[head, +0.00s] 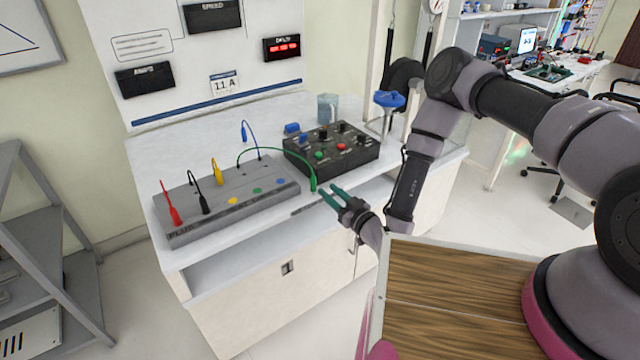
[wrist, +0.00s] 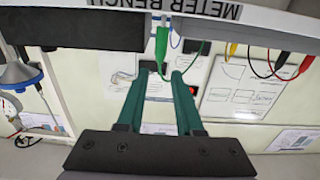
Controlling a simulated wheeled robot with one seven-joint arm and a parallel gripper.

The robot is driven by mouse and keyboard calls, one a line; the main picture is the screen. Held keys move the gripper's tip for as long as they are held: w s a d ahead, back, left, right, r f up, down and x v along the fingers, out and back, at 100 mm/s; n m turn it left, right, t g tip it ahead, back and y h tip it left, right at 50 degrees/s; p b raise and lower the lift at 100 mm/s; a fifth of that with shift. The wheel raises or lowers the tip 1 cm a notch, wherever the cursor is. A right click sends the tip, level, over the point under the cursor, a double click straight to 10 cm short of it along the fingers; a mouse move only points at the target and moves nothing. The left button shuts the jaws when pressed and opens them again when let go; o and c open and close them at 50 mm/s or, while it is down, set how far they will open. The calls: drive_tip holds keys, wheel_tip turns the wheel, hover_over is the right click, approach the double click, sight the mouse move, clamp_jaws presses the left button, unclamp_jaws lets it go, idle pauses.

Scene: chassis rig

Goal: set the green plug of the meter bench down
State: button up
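The green plug (head: 313,184) is at the front edge of the meter bench (head: 285,215), upright, with its green cable arching back to the grey plug board (head: 235,200). I cannot tell whether it rests on the bench top or hangs free. My gripper (head: 328,193) is just right of the plug, its two green fingers apart with nothing held between them. In the wrist view the green plug (wrist: 161,45) shows at and just beyond the gap between the open fingertips of my gripper (wrist: 160,75).
Red (head: 172,208), black (head: 200,195), yellow (head: 217,172) and blue (head: 244,132) plugs stand on or by the board. A black control box (head: 330,150) with knobs sits behind the green plug. A grey shelf (head: 45,240) is at left.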

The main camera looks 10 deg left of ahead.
drive_tip(key=shift+v, duration=1.55)
drive_tip(key=shift+w, duration=0.1)
drive_tip(key=w+d+r+m+h, duration=0.1)
drive_tip(key=w+d+r+h, duration=0.3)
drive_tip(key=w+r, duration=0.55)
drive_tip(key=w+d+r+m+h, duration=0.2)
drive_tip(key=w+d+r, duration=0.4)
drive_tip(key=w+r, duration=0.35)
drive_tip(key=w+d+r+m+h, duration=0.2)
drive_tip(key=d+r+h, duration=0.1)
drive_tip(key=d+r, duration=0.6)
drive_tip(key=s+d+r+m+g+h, duration=0.1)
drive_tip(key=s+d+r+m+h, duration=0.1)
drive_tip(key=s+d+r, duration=0.5)
drive_tip(key=s+d+r+m+g+h, duration=0.1)
drive_tip(key=s+d+r+m, duration=0.15)
drive_tip(key=d+r, duration=0.4)
drive_tip(key=s+d+r+m+g, duration=0.1)
drive_tip(key=s+r, duration=0.5)
drive_tip(key=s, duration=0.6)
drive_tip(key=shift+s+d+r+m+g+h, duration=0.15)
drive_tip(key=shift+d+r+m+g+h, duration=0.2)
drive_tip(key=shift+d+m, duration=0.65)
drive_tip(key=shift+o, duration=0.3)
drive_tip(key=s+d+r+m, duration=0.1)
drive_tip(key=s, duration=0.9)
drive_tip(key=shift+s+d+r+g+y, duration=0.15)
drive_tip(key=shift+r+g+y, duration=0.15)
drive_tip(key=shift+g+y, duration=0.15)
